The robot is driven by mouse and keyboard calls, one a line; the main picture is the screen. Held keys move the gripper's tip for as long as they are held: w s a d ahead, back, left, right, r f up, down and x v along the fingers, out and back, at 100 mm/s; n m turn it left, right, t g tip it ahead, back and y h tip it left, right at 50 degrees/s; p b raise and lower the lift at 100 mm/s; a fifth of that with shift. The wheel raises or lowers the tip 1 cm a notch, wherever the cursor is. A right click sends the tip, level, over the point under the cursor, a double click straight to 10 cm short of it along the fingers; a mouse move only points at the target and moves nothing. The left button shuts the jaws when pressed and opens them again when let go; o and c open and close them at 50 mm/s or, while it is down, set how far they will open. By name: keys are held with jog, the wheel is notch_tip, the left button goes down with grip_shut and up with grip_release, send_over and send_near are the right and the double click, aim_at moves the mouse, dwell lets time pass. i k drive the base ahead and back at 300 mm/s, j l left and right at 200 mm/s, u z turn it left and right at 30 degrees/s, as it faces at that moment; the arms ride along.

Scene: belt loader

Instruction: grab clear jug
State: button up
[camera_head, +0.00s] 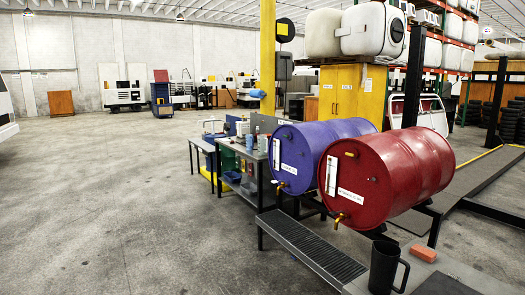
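A dark jug (384,267) with a handle on its right side stands upright at the bottom right, in front of the red drum. It looks dark grey to black, and I cannot tell from here whether it is see-through. Small containers (262,143) stand on the workbench behind the blue drum, one of them bluish; they are too small to tell whether any is a clear jug. My gripper is not in view.
A red drum (395,178) and a blue drum (304,150) lie on a stand with taps above a grated shelf (310,250). An orange block (424,253) lies near the jug. A workbench (250,160) stands behind. The concrete floor (110,200) at left is clear.

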aim_at(262, 141)
jog(key=i+j+u, duration=0.45)
jog(key=i+u, duration=0.15)
jog(key=i, duration=0.25)
jog(key=i+j+u, duration=0.15)
jog(key=i+u, duration=0.15)
jog(key=i, duration=2.6)
jog(key=i+z, duration=0.2)
jog(key=i, duration=0.3)
jog(key=i+j+z, duration=0.2)
jog(key=i, duration=0.3)
jog(key=i+z, duration=0.2)
jog(key=i, duration=0.3)
jog(key=i+z, duration=0.25)
jog(key=i, duration=0.3)
jog(key=i+z, duration=0.3)
jog(key=i, duration=0.25)
jog(key=i+j+z, duration=0.25)
jog(key=i, duration=0.3)
jog(key=i+l+z, duration=0.15)
jog(key=i+z, duration=0.8)
jog(key=i+j+z, duration=0.25)
jog(key=i+z, duration=0.25)
jog(key=k, duration=0.1)
